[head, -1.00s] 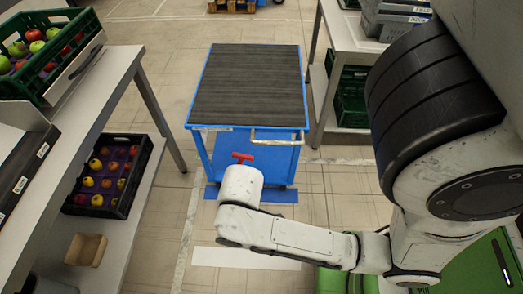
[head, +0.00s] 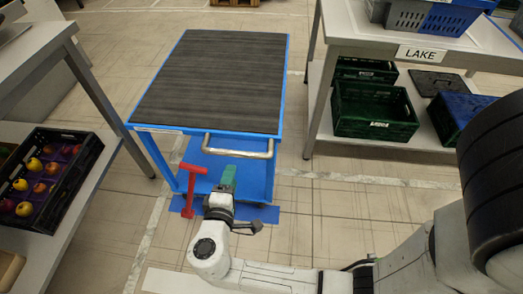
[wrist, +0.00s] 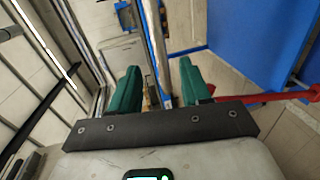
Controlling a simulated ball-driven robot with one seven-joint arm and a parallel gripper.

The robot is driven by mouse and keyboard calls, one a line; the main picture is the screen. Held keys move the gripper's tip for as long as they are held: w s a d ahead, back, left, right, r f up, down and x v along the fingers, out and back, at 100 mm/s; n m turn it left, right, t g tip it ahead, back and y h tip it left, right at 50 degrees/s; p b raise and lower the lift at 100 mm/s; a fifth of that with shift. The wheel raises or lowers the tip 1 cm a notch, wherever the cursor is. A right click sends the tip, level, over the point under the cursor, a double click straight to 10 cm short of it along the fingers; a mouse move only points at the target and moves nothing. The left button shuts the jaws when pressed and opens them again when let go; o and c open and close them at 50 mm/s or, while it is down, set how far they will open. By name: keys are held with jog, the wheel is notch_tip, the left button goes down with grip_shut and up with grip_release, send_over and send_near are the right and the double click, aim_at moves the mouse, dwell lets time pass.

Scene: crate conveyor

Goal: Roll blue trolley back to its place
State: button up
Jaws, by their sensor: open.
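The blue trolley (head: 152,147) has a dark ribbed top and stands between two tables. Its silver handle (head: 238,153) is on the near side. A red T-shaped lever (head: 189,190) shows at its near left. My gripper (head: 228,178) is just below the handle in the head view, green fingers pointing at it. In the wrist view my gripper (wrist: 160,88) is open, with a pale bar, apparently the handle, running between the fingers. I cannot tell whether they touch it. Blue trolley panel (wrist: 245,40) fills the upper right there.
A blue floor patch (head: 262,213) lies under the trolley's near end. The left table (head: 30,62) has a black fruit crate (head: 88,165) on its lower shelf. The right table (head: 350,30), labelled LAKE, holds green crates (head: 375,128) below. Pale floor lines cross the near floor.

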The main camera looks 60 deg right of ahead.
aim_at(237, 156)
jog(key=b+x, duration=0.1)
jog(key=x, duration=1)
jog(key=shift+s+r, duration=0.1)
jog(key=shift+c, duration=0.2)
grip_shut()
